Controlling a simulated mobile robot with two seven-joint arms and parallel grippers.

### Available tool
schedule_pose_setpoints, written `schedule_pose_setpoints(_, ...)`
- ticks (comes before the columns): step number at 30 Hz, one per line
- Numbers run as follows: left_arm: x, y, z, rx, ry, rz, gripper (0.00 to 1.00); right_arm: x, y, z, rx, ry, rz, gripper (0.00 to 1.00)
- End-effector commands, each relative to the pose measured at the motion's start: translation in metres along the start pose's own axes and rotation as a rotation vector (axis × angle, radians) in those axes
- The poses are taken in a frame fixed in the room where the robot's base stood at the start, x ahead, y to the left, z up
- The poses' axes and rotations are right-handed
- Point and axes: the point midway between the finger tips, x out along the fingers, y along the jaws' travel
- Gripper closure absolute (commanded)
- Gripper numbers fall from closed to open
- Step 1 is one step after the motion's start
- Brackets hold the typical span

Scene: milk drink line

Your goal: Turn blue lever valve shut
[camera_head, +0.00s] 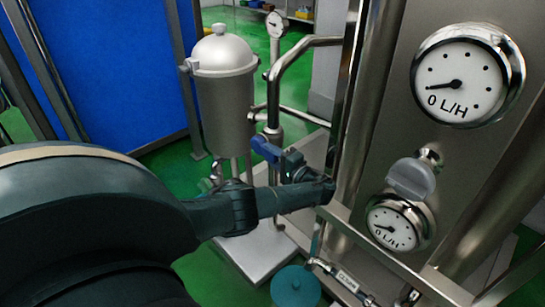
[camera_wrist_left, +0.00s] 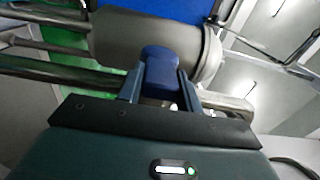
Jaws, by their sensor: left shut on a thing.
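The blue lever (camera_head: 265,148) of the valve sits on the pipework in the middle of the head view, in front of the steel tank. My left gripper (camera_head: 291,163) reaches it from the left and front and is shut on it. In the left wrist view, the blue lever (camera_wrist_left: 160,66) stands between the two fingers of my left gripper (camera_wrist_left: 160,88). The valve body under the lever is mostly hidden by my gripper. My right gripper is not in view.
A steel tank (camera_head: 222,90) with a domed lid stands behind the lever. A bent steel pipe (camera_head: 290,62) runs beside it. A panel (camera_head: 395,135) with two gauges, the large one (camera_head: 466,78) reading 0 L/H, stands close on the right. A blue wall panel (camera_head: 110,65) is behind left.

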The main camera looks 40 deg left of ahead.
Motion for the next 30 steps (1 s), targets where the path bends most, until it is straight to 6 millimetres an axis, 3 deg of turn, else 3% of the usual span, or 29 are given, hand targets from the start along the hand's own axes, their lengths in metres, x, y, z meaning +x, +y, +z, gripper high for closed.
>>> schedule_pose_setpoints(6, -0.001, 0.0, -0.001, 0.002, 0.007, -0.006, 1.0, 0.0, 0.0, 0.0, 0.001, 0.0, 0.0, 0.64)
schedule_pose_setpoints(7, 0.0, 0.0, -0.001, 0.002, 0.007, -0.006, 0.63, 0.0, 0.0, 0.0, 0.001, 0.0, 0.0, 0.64)
schedule_pose_setpoints(14, 0.0, 0.0, 0.0, 0.003, 0.004, -0.004, 0.44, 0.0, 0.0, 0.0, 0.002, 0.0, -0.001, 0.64)
schedule_pose_setpoints(23, -0.004, 0.0, 0.0, 0.003, 0.003, -0.002, 0.44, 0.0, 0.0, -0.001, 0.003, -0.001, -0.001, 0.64)
schedule_pose_setpoints(30, -0.04, 0.0, 0.0, 0.004, 0.005, 0.0, 0.44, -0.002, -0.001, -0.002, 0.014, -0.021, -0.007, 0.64)
